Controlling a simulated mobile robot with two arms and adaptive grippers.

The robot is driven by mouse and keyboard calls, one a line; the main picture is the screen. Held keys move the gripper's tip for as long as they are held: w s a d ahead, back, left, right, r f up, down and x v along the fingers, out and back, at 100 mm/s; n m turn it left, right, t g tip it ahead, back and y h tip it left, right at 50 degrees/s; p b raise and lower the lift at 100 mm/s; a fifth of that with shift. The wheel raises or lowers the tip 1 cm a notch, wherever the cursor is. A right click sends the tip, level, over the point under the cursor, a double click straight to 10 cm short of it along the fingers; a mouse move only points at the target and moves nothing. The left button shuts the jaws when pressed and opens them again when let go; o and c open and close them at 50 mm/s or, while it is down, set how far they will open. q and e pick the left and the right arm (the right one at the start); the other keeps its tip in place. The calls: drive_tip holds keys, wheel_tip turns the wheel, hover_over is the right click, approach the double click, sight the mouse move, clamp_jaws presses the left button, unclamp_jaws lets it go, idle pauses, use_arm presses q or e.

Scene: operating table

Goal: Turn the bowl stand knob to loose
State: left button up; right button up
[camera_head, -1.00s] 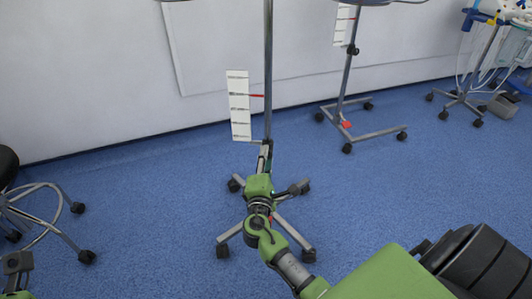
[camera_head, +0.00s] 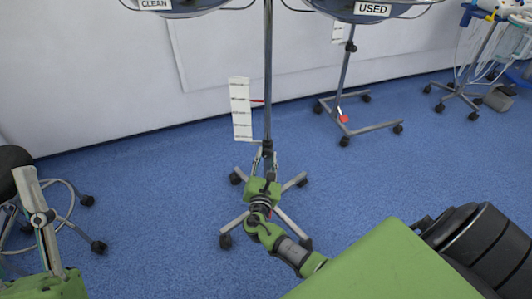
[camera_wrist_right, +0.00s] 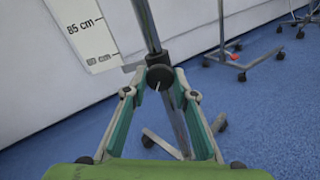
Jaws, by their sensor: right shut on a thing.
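The bowl stand's pole (camera_head: 268,75) stands upright with a dark knob (camera_head: 267,148) low on it. In the right wrist view the knob (camera_wrist_right: 160,77) is round and black with a pale line on its face. My right gripper (camera_head: 265,160) comes up to it from the front. In the wrist view the right gripper (camera_wrist_right: 158,76) has one fingertip on each side of the knob and is shut on it. My left gripper (camera_head: 38,205) is raised at the left, far from the stand, seen from the side; its opening is unclear.
A white height scale (camera_head: 240,108) with a red pointer hangs beside the pole. Bowls labelled CLEAN (camera_head: 157,5) and USED (camera_head: 373,9) are at the top. The wheeled base (camera_head: 238,222) is below the gripper. Another stand (camera_head: 345,85) is behind right; a stool (camera_head: 15,165) is left.

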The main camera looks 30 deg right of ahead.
drive_tip(key=shift+r+n+p, duration=0.15)
drive_tip(key=shift+n+p, duration=0.45)
drive_tip(key=shift+n, duration=0.4)
drive_tip(key=shift+n+p, duration=0.5)
drive_tip(key=shift+n, duration=0.3)
drive_tip(key=n+p, duration=0.1)
drive_tip(key=n, duration=0.2)
drive_tip(key=shift+p, duration=0.35)
use_arm(q)
drive_tip(key=w+f+g+y, duration=0.2)
drive_tip(key=f+g, duration=0.4)
drive_tip(key=f, duration=0.4)
drive_tip(key=w+a+f+g+y, duration=0.1)
drive_tip(key=w+f+g+y, duration=0.1)
drive_tip(key=f+g, duration=0.4)
drive_tip(key=shift+w+a+f+y, duration=0.25)
drive_tip(key=shift+w+f, duration=0.4)
drive_tip(key=shift+f, duration=2.05)
use_arm(e)
drive_tip(key=shift+f, duration=0.2)
use_arm(q)
drive_tip(key=shift+d, duration=0.1)
use_arm(e)
drive_tip(key=o, duration=1.1)
drive_tip(key=v, duration=1.2)
drive_tip(key=shift+s+d, duration=0.1)
